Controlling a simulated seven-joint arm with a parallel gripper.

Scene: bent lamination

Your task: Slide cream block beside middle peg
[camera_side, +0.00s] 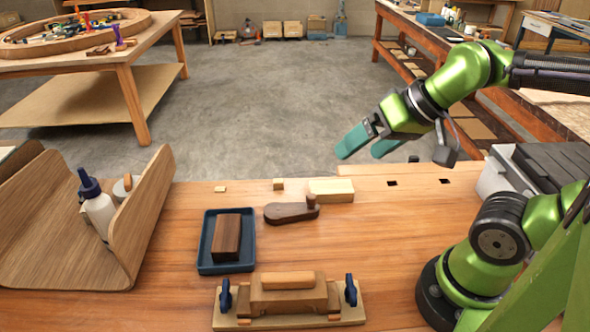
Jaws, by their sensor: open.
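The cream block (331,190) lies flat near the far edge of the wooden bench, behind a dark brown handled piece (287,212). A short upright knob (311,201) on that piece stands just in front of the cream block. I cannot tell which thing is the middle peg. My gripper (364,150) has teal fingers and hangs in the air above and beyond the bench's far edge, to the upper right of the cream block. Its fingers are apart with nothing between them.
A blue tray (204,267) holds a dark wood block (227,237). A clamped wooden jig (229,320) stands at the front. A curved wooden form (150,225) stands left. The bench's right middle is clear.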

